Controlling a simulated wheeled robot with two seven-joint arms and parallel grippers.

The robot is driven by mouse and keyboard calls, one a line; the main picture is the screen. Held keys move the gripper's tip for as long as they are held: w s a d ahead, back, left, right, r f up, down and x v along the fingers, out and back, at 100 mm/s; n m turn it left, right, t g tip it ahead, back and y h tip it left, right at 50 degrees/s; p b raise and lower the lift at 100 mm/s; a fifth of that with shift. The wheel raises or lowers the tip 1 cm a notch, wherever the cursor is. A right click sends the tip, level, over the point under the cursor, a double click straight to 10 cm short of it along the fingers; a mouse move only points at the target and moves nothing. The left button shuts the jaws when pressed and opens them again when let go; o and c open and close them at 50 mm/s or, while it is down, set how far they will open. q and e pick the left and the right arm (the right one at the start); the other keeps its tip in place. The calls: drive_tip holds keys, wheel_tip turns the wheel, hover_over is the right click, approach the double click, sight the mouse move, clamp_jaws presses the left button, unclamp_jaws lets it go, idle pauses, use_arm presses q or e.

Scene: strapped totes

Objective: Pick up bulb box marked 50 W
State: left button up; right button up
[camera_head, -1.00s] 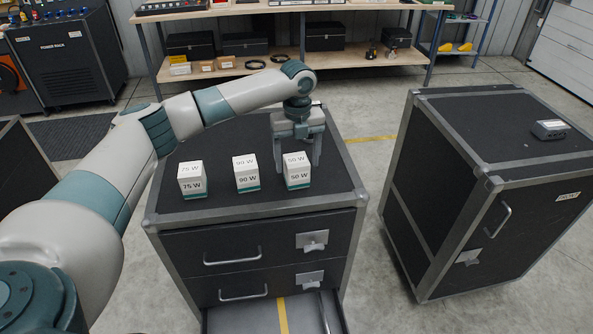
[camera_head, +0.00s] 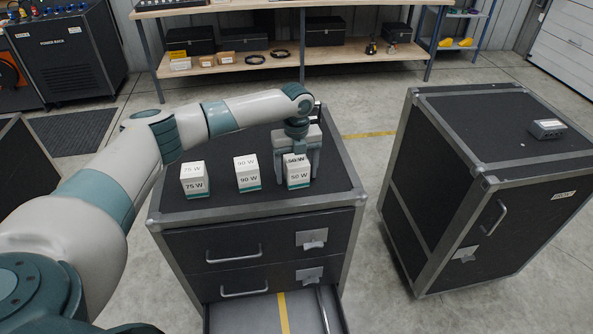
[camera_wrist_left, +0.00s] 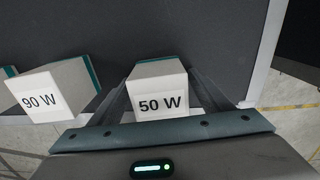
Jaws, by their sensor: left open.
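The bulb box marked 50 W (camera_head: 298,176) is white with a teal base and stands upright on the black case top, rightmost of three. My left gripper (camera_head: 297,172) is over it from above, its fingers pointing down. In the left wrist view the 50 W box (camera_wrist_left: 157,92) sits between the two open fingers (camera_wrist_left: 158,95), with dark gaps beside it. The 90 W box (camera_head: 247,174) stands to its left and also shows in the left wrist view (camera_wrist_left: 50,92). The 75 W box (camera_head: 193,180) is farthest left. My right gripper is out of view.
The boxes stand on a drawer case (camera_head: 220,207) with its lowest drawer (camera_head: 262,316) pulled out. Another case (camera_head: 480,135) with a small grey device (camera_head: 547,129) stands to the right. A workbench (camera_head: 290,67) stands behind. Case top is clear around the boxes.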

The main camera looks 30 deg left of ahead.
sight(299, 160)
use_arm(q)
drive_tip(key=c, duration=1.2)
drive_tip(key=shift+r+b, duration=0.7)
drive_tip(key=shift+r, duration=0.15)
drive_tip(key=shift+w+d+r+b, duration=0.1)
drive_tip(key=shift+d+r+b, duration=0.2)
drive_tip(key=shift+r, duration=0.35)
drive_tip(key=shift+d+r+b, duration=0.1)
drive_tip(key=shift+r+b, duration=0.3)
drive_tip(key=shift+r, duration=0.2)
drive_tip(key=d+r+b, duration=0.3)
drive_tip(key=d+r, duration=0.4)
drive_tip(key=d, duration=0.4)
drive_tip(key=shift+b, duration=0.35)
drive_tip(key=shift+f, duration=0.1)
